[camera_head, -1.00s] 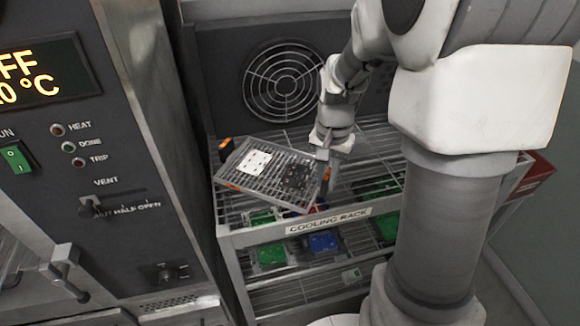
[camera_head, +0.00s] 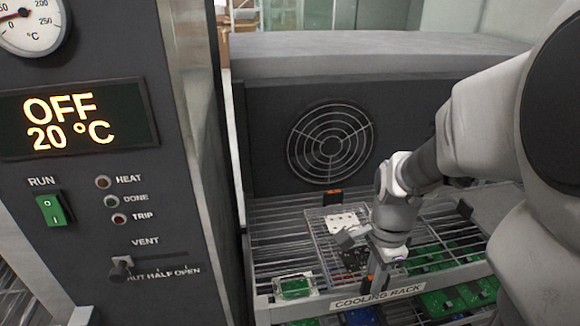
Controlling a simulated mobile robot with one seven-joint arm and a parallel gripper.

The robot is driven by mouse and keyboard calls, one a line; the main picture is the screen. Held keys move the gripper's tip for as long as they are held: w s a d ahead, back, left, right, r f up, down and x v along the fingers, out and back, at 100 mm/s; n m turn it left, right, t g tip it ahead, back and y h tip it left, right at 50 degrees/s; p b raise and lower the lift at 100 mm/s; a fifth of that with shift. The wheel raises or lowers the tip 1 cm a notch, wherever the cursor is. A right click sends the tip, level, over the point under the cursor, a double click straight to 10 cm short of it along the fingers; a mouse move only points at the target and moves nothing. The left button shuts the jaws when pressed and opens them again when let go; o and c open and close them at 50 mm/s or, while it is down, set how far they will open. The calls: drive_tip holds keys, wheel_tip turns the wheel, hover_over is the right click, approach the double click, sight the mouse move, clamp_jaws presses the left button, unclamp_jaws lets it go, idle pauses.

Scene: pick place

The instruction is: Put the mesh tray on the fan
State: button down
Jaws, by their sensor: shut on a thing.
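The mesh tray (camera_head: 316,233) is a wire tray with orange end grips, carrying a white perforated board and a dark block. In the head view it is over the upper shelf of the cooling rack, in front of the fan. My gripper (camera_head: 378,272) is shut on the tray's near right edge, by an orange grip. The arm hides the tray's right part. Whether the tray touches the shelf cannot be told. The fan (camera_head: 331,141) is round with a wire guard, set in the dark panel behind the rack.
The cooling rack (camera_head: 285,238) holds green boards (camera_head: 440,258) on the right and a green board in a clear frame (camera_head: 295,287) at front left. An oven panel (camera_head: 120,190) with an OFF 20 °C display stands close on the left. Bare shelf shows left of the tray.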

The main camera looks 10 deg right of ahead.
sight(348, 253)
drive_tip(key=w+f, duration=0.1)
drive_tip(key=w, duration=0.2)
drive_tip(key=w+a+f, duration=0.1)
drive_tip(key=w+f, duration=0.1)
drive_tip(key=w, duration=0.1)
drive_tip(key=w+a+f, duration=0.1)
drive_tip(key=w+f, duration=0.1)
drive_tip(key=shift+w+f, duration=0.2)
drive_tip(key=shift+w, duration=0.2)
drive_tip(key=shift+w+f, duration=0.1)
drive_tip(key=shift+f, duration=0.05)
drive_tip(key=shift+f+b, duration=0.45)
drive_tip(key=shift+f, duration=1.45)
drive_tip(key=shift+f, duration=0.15)
drive_tip(key=c, duration=0.8)
unclamp_jaws()
drive_tip(key=shift+c, duration=0.2)
